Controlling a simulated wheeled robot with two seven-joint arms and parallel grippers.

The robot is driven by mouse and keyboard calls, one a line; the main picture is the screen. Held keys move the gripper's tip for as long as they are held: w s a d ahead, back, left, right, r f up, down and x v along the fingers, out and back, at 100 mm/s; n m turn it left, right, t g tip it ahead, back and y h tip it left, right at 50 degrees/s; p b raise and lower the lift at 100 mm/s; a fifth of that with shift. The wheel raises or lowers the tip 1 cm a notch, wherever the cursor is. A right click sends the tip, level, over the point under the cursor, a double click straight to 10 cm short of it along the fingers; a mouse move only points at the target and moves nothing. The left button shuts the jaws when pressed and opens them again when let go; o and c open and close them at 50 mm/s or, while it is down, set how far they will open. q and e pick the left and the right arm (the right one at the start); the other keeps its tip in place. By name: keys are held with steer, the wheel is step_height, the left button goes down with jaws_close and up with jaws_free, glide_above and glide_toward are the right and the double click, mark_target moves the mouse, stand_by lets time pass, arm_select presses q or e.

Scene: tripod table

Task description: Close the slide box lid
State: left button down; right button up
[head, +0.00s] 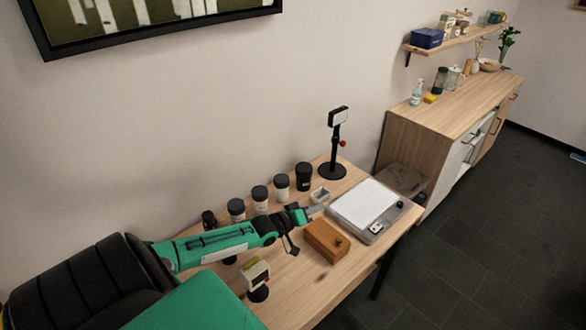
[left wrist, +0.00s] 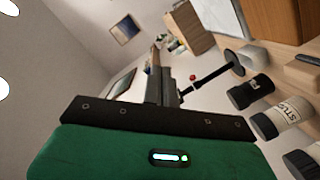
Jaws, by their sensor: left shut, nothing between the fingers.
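The slide box (head: 326,240) is a small brown wooden box on the table, with a small dark knob on its top. Its top looks flat and lies over the box; at this size I cannot tell whether the lid is fully shut. My left gripper (head: 317,209) is just behind the box in the head view, apart from it as far as I can see. Its fingers are together and empty, and they also show in the left wrist view (left wrist: 157,75). My right gripper is not in view.
Several dark-lidded jars (head: 282,187) line the table's wall side. A black stand (head: 333,170) is at the back. A grey tray with a white panel (head: 366,204) lies right of the box. A small white dish (head: 320,195) is beside my gripper. A small device (head: 255,274) stands in front.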

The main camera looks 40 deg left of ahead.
arm_select(q)
steer(key=d+b+v, duration=0.1)
steer(key=b+v, duration=0.1)
steer(key=v, duration=0.5)
steer(key=shift+s+r, duration=0.2)
steer(key=shift+s, duration=0.35)
steer(key=shift+f, duration=0.1)
